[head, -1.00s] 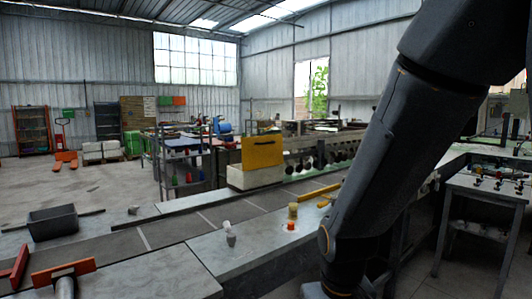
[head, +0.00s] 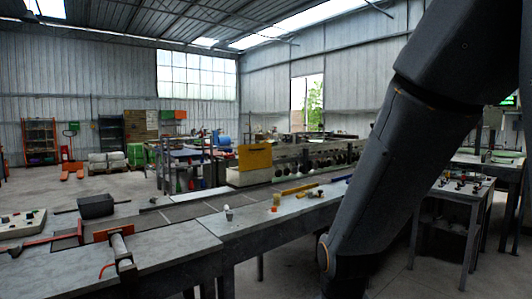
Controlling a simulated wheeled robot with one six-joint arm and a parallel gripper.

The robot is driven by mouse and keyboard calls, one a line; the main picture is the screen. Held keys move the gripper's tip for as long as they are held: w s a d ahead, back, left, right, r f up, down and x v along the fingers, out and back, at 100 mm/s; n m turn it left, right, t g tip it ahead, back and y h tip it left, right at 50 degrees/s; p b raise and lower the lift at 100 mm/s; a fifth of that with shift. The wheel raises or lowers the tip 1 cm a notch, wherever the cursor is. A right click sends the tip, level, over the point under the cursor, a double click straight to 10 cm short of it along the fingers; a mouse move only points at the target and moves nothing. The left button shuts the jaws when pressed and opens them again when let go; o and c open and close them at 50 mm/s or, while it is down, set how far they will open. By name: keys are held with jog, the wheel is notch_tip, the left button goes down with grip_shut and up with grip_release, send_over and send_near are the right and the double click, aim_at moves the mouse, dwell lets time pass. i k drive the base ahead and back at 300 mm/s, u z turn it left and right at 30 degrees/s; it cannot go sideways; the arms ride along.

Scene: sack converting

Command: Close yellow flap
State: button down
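The yellow flap (head: 255,156) is a flat yellow panel in the head view, a little left of the middle. It stands raised, near upright, above a pale box-like base (head: 232,178) at the far side of the long bench. A small dark mark shows near its top edge. My dark arm fills the right of the view, well apart from the flap. My gripper is out of the frame, so its fingers cannot be seen.
A long grey bench (head: 160,256) runs between me and the flap. On it are an orange-headed tool (head: 118,236), a dark bin (head: 96,206), a white nozzle (head: 228,212) and a yellow bar (head: 299,188). A small table (head: 460,190) stands at right. Floor is open at left.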

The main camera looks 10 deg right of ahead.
aim_at(253, 157)
jog(key=z, duration=0.95)
jog(key=i, duration=1.65)
jog(key=u, duration=0.35)
